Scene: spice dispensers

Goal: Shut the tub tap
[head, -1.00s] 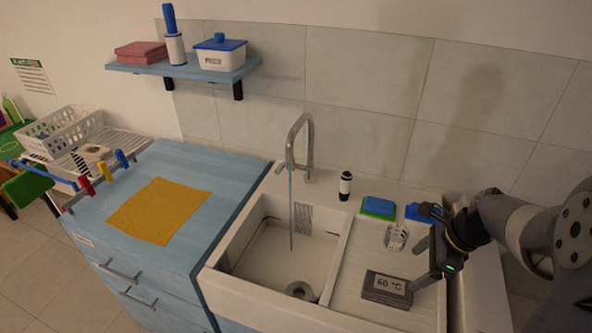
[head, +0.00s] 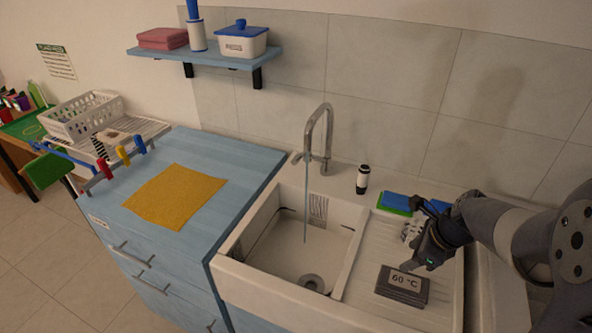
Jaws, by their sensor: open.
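The tub tap (head: 319,135) is a tall grey metal spout bent over at the top, standing at the back of the white sink. A thin stream of water (head: 306,215) runs from it into the basin.
A black-and-white bottle (head: 363,179) stands right of the tap. A blue-and-green sponge (head: 396,203) and a clear item (head: 411,230) partly hidden by my gripper are on the drainboard side. A yellow cloth (head: 175,195) lies on the blue cabinet. A shelf (head: 205,55) hangs above.

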